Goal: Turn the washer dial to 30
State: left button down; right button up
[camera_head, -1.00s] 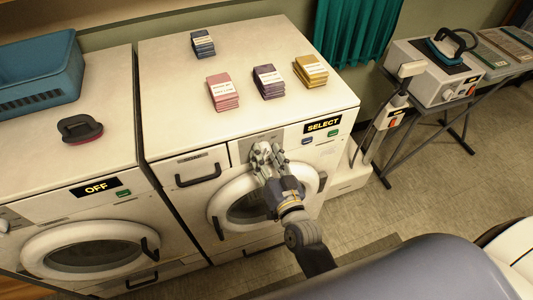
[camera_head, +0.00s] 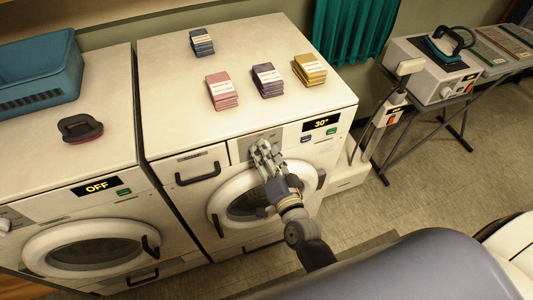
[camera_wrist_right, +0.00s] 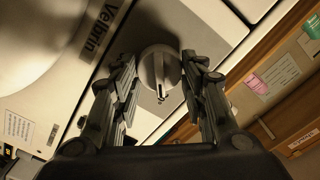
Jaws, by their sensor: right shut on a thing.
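The washer (camera_head: 180,75) is the white machine in the middle of the head view. Its display (camera_head: 321,123) reads "30°". In the right wrist view the washer dial (camera_wrist_right: 158,66) is a round light-grey knob with a raised grip bar. My right gripper (camera_head: 261,147) is at the dial on the front panel. In the wrist view its fingers stand on both sides of the dial, shut on it. In the head view the fingers hide most of the dial. My left gripper is not in view.
A second machine (camera_head: 60,185) at left shows "OFF". On the tops lie a blue basket (camera_head: 38,75), a dark brush-like item (camera_head: 80,128) and several stacks of cloths or packets (camera_head: 221,90). A folding table with an iron (camera_head: 446,45) stands at right.

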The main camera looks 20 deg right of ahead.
jog(key=o, duration=1)
jog(key=shift+o, duration=0.2)
jog(key=s, duration=1.2)
jog(key=shift+d, duration=0.2)
